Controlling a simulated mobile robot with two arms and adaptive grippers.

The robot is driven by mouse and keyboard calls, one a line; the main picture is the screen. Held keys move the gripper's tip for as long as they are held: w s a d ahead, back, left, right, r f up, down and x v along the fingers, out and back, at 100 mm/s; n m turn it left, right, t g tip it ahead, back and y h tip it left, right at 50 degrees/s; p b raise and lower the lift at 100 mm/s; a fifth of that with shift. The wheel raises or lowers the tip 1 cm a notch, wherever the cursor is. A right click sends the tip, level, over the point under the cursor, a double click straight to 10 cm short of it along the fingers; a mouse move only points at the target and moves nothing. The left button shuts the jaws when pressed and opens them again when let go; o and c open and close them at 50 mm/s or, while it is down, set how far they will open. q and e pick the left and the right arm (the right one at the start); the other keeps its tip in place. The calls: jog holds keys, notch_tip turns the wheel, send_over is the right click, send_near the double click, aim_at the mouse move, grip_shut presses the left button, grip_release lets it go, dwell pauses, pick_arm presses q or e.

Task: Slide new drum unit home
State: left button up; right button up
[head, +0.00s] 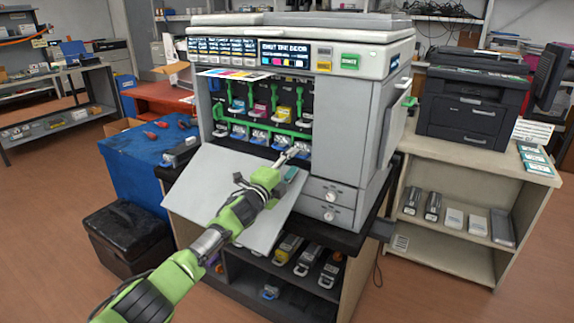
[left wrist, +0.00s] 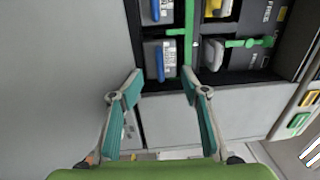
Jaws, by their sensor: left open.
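The printer (head: 345,125) stands with its front door (head: 235,195) folded down and its bays open. A lower row of drum units with blue handles (head: 258,137) sits in the bays. In the left wrist view, a grey drum unit with a blue handle (left wrist: 160,60) lies ahead of my left gripper (left wrist: 160,88), a little apart from the fingertips. In the head view my left gripper (head: 290,154) is in front of the row's right end and partly hides it. It is open and empty. I cannot tell how far each unit sticks out. My right gripper is out of view.
Toner cartridges with green levers (head: 257,97) fill the upper bays. The printer's display (head: 283,54) reads "SHUT THE DOOR". More cartridges (head: 306,262) lie on the shelf below.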

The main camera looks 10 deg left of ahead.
pick_arm(q)
jog(key=shift+s+a+r, duration=0.1)
jog(key=shift+s, duration=0.1)
jog(key=shift+p+v, duration=1.1)
